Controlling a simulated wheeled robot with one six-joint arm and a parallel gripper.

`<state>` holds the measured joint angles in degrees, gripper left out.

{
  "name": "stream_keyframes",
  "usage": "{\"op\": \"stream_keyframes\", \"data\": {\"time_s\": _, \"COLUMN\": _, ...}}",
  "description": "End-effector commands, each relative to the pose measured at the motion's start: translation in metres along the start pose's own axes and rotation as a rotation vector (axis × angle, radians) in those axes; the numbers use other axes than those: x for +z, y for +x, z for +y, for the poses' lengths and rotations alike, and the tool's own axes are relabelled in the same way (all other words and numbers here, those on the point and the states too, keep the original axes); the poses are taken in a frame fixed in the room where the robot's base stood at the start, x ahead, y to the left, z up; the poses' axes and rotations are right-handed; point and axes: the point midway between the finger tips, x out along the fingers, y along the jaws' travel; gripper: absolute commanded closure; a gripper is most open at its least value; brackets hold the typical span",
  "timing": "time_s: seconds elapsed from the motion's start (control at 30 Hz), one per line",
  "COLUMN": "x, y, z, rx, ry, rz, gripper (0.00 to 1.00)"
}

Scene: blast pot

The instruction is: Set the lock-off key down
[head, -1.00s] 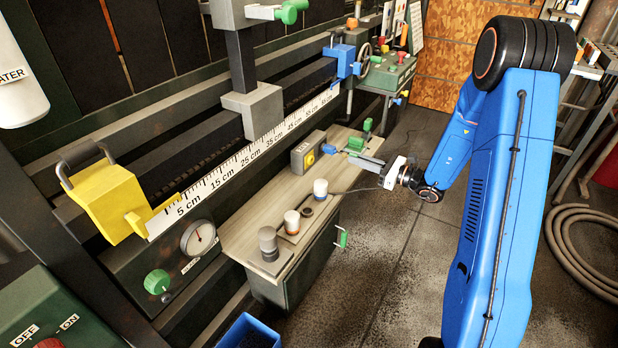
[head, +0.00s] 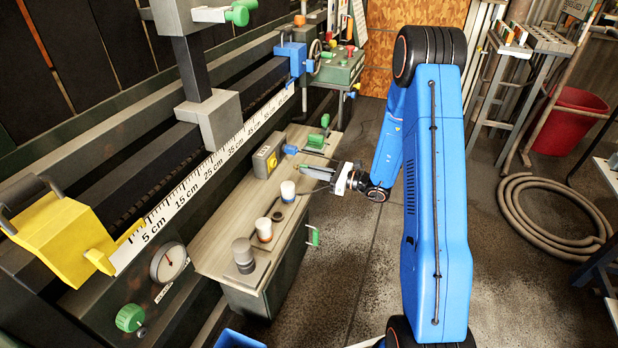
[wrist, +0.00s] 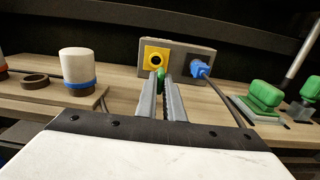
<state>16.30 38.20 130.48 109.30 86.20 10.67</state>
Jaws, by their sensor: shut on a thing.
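My gripper (wrist: 162,88) is shut on a small green piece, which I take for the lock-off key (wrist: 160,75); only its green end shows between the fingertips in the wrist view. The rest of it is hidden by the fingers.
A white cup with a blue band (wrist: 77,66) and a dark ring (wrist: 35,81) are left of the fingers. A green clamp-like block (wrist: 262,98) and the plug's dark cable (wrist: 228,98) are on the right. Bare bench lies between.

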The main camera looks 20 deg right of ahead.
Motion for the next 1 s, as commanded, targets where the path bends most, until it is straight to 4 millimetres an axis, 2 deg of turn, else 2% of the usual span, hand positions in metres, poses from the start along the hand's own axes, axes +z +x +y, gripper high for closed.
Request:
{"op": "stream_keyframes", "data": {"time_s": 0.23, "x": -0.029, "y": 0.0, "z": 0.0, "rx": 0.0, "ry": 0.001, "rz": 0.0, "gripper": 1.0}}
{"op": "stream_keyframes", "data": {"time_s": 0.67, "x": -0.034, "y": 0.0, "z": 0.0, "rx": 0.0, "ry": 0.0, "rz": 0.0, "gripper": 1.0}}
{"op": "stream_keyframes", "data": {"time_s": 0.7, "x": -0.034, "y": 0.0, "z": 0.0, "rx": 0.0, "ry": 0.0, "rz": 0.0, "gripper": 0.85}}
{"op": "stream_keyframes", "data": {"time_s": 0.77, "x": -0.034, "y": 0.0, "z": 0.0, "rx": 0.0, "ry": 0.0, "rz": 0.0, "gripper": 0.74}}
{"op": "stream_keyframes", "data": {"time_s": 1.0, "x": -0.034, "y": 0.0, "z": 0.0, "rx": 0.0, "ry": 0.0, "rz": 0.0, "gripper": 0.74}}
